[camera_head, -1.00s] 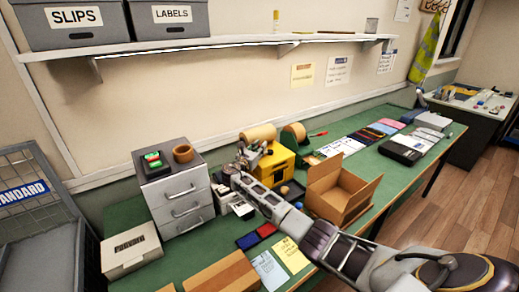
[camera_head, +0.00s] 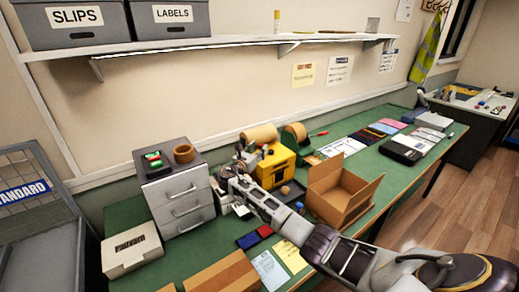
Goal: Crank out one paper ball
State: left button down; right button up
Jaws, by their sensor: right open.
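A yellow machine (camera_head: 277,167) stands on the green workbench beside a roll of brown paper (camera_head: 259,134). Small dark and light parts cluster at its left side; I cannot make out a crank handle clearly. A small round brown thing (camera_head: 285,190) lies in front of the machine; it may be a paper ball, but it is too small to tell. My right arm reaches across the bench from the lower right. My right gripper (camera_head: 226,178) is open, left of the machine and close to the drawer unit; its fingertips are hard to see. My left gripper is not in view.
A grey drawer unit (camera_head: 182,202) stands left of the gripper. An open cardboard box (camera_head: 338,196) is right of the machine, close to my arm. A white box (camera_head: 131,252) and a brown carton (camera_head: 224,275) are nearer. Phones and cards line the right of the bench.

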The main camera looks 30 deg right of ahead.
jog(key=v, duration=0.9)
jog(key=shift+s+a, duration=0.25)
jog(key=shift+a, duration=0.05)
dwell(1.7)
